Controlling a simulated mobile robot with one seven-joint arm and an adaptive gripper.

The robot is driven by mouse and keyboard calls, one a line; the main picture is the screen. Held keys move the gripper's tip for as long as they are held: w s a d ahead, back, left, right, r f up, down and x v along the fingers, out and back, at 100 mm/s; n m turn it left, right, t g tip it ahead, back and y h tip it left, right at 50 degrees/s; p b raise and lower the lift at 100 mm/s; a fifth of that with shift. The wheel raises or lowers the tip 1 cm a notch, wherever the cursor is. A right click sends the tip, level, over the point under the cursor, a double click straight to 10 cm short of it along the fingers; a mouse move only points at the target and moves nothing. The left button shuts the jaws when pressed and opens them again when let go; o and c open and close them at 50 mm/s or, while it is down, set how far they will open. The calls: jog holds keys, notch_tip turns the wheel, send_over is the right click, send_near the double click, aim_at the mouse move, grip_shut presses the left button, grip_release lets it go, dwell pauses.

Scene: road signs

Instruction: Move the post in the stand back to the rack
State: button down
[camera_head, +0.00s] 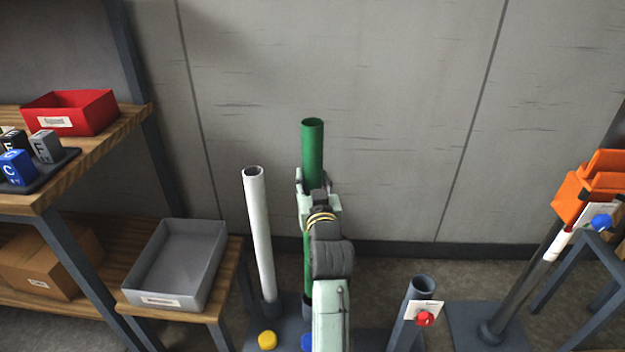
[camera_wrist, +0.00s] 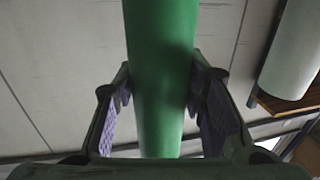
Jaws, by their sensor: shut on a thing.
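A green post (camera_head: 312,150) stands upright in the middle of the head view. My gripper (camera_head: 318,200) is shut around it below its top end. In the wrist view the green post (camera_wrist: 160,60) passes between both fingers (camera_wrist: 160,105). A white post (camera_head: 259,235) stands just left of it on the dark base of the rack (camera_head: 287,311), with a yellow knob (camera_head: 267,340) and a blue knob (camera_head: 307,342) in front. My arm hides part of the base, so I cannot tell whether the green post's lower end is seated. The white post also shows in the wrist view (camera_wrist: 293,50).
A short grey tube (camera_head: 408,305) with a tag and red knob stands right of my arm, its top open. Further right, a slanting pole (camera_head: 522,280) rises from a flat base (camera_head: 466,325) near an orange object (camera_head: 570,200). Shelves with a grey tray (camera_head: 150,296) stand left.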

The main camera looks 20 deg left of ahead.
notch_tip(320, 180, down, 12)
jog(key=b, duration=0.9)
jog(key=shift+f, duration=0.35)
dwell(0.5)
jog(key=c, duration=1.3)
grip_release()
jog(key=shift+c, duration=0.2)
jog(key=o, duration=0.4)
jog(key=v, duration=1.2)
